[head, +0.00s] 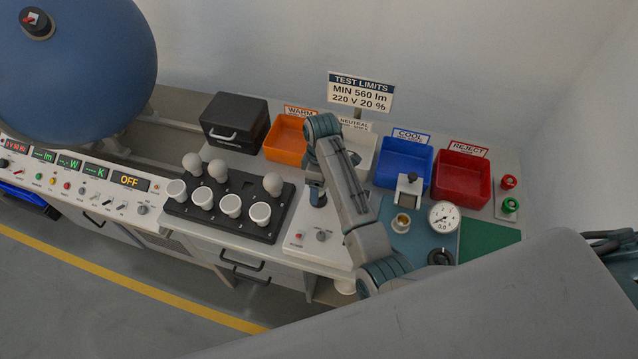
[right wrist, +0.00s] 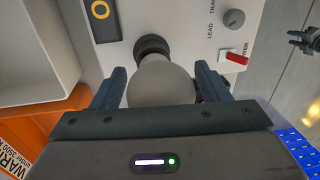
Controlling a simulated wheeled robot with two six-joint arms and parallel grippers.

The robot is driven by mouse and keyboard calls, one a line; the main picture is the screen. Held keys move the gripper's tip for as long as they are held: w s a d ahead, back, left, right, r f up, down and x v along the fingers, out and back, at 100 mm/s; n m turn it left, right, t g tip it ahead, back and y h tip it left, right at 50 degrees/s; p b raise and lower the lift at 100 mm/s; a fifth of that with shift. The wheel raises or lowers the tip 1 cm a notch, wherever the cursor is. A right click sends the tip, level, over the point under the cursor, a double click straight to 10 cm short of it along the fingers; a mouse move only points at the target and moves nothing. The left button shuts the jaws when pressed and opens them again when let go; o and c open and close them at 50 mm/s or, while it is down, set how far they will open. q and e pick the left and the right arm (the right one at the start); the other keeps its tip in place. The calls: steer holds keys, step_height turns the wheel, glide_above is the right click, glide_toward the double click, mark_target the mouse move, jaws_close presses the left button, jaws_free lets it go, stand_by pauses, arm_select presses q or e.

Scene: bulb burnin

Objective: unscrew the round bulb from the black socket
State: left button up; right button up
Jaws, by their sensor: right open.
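In the right wrist view the round bulb (right wrist: 160,86) is pale grey-white and sits in the black socket (right wrist: 152,46) on a white panel. My right gripper (right wrist: 161,80) is open, with one finger on each side of the bulb. A narrow gap seems to show at the right finger; I cannot tell whether the left finger touches the glass. In the head view my right gripper (head: 315,188) points down at the white tester box, partly behind my own arm. The bulb and socket there are hidden by it. My left gripper is not clearly in view.
A black rack (head: 176,208) with several bulbs stands left of the tester box (head: 312,243). Behind are an orange bin (head: 284,141), a blue bin (head: 404,164) and a red bin (head: 462,178). A round gauge (head: 444,217) stands to the right.

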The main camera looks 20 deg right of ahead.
steer(key=m, duration=0.6)
steer(key=shift+a+t+y, duration=0.1)
steer(key=shift+t+y, duration=0.2)
steer(key=shift+t, duration=0.1)
steer(key=m, duration=0.4)
steer(key=m+t, duration=0.1)
steer(key=m, duration=0.3)
